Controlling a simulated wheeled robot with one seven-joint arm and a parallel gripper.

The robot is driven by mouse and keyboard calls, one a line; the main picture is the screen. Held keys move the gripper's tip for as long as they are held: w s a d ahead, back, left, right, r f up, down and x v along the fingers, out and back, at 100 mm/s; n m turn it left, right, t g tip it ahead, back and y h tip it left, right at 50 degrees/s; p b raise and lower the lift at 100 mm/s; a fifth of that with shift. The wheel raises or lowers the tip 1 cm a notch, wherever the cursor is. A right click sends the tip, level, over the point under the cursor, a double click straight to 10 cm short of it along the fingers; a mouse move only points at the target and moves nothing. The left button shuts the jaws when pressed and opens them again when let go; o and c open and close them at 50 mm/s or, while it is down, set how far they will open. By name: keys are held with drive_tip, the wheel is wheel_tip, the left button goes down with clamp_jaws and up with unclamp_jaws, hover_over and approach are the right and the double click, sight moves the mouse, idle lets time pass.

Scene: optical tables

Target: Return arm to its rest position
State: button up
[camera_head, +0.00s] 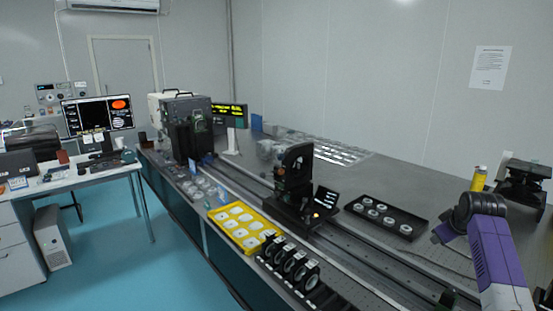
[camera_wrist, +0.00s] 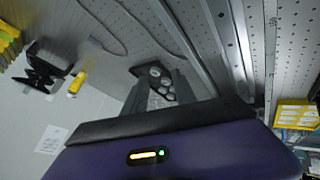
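My arm (camera_head: 492,255), purple with a black joint, is bent over the right side of the optical table (camera_head: 400,180) in the head view. I cannot make out its fingertips there. In the wrist view my gripper (camera_wrist: 158,88) shows two dark fingers set apart with nothing held between them. Beyond the fingers lies a black tray with round pieces (camera_wrist: 154,80), which also shows on the table in the head view (camera_head: 388,230).
A yellow tray (camera_head: 238,226) and several black ring mounts (camera_head: 290,262) line the table's front edge. A dark stage (camera_head: 295,180) stands on the long rail. A yellow bottle (camera_head: 479,178) and a black mount (camera_head: 524,180) stand at the right. The table's back right surface is mostly bare.

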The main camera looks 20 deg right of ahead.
drive_tip(key=w+a+f+m+t+h, duration=0.1)
drive_tip(key=w+a+f+t, duration=0.1)
drive_tip(key=a+f+t, duration=0.35)
drive_tip(key=s+a+f+m+t, duration=0.1)
drive_tip(key=s+a, duration=0.3)
drive_tip(key=a, duration=0.3)
drive_tip(key=s+a+t, duration=0.1)
drive_tip(key=s+a, duration=0.3)
drive_tip(key=a, duration=0.3)
drive_tip(key=s+a+f+m+t, duration=0.15)
drive_tip(key=s+a, duration=0.25)
drive_tip(key=a, duration=0.4)
drive_tip(key=s+a+r+n+y, duration=0.1)
drive_tip(key=s+a+y, duration=0.1)
drive_tip(key=s+a, duration=0.5)
drive_tip(key=s+a+r+n+y, duration=0.1)
drive_tip(key=s+a, duration=0.5)
drive_tip(key=s, duration=1.1)
drive_tip(key=s+a+r+n+y, duration=0.1)
drive_tip(key=s+a+r+y, duration=0.1)
drive_tip(key=s+a, duration=0.5)
drive_tip(key=s+r, duration=0.1)
drive_tip(key=s, duration=0.4)
drive_tip(key=shift+s+a+g+y, duration=0.15)
drive_tip(key=shift+a+g+y, duration=0.15)
drive_tip(key=shift+y, duration=0.1)
